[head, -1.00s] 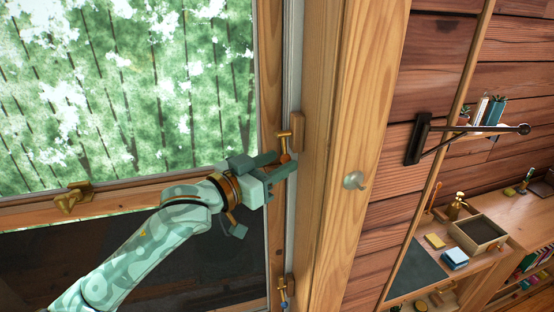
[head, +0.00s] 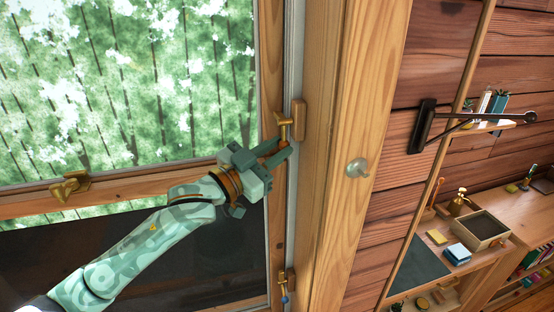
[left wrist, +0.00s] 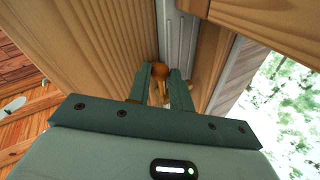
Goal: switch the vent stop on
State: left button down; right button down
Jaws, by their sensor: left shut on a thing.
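A brass fitting (head: 284,127) with a small lever and an orange-brown ball knob sits on the wooden window frame, beside a wooden block. My left gripper (head: 278,149) reaches up from the lower left, its fingers at the knob under this fitting. In the left wrist view the green fingertips (left wrist: 161,80) close on the sides of the orange-brown knob (left wrist: 160,71). A second, lower brass fitting (head: 284,277) has a blue knob. I cannot tell from its look which fitting is the vent stop. My right gripper is not in view.
A brass window handle (head: 71,187) is on the left, on the sash rail. A pale round knob (head: 357,168) is on the wooden post. A dark bracket (head: 424,126) juts from the log wall. A desk with a tray (head: 480,229) stands at right.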

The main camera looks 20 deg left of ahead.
pick_arm(q)
jog(key=shift+w+m, duration=0.15)
jog(key=shift+m, duration=0.15)
jog(key=c, duration=1.3)
grip_release()
jog(key=shift+a, duration=0.1)
jog(key=shift+o, duration=0.2)
jog(key=b+v, duration=0.4)
jog(key=v, duration=1.2)
jog(key=shift+f+b, duration=0.15)
jog(key=shift+b, duration=0.15)
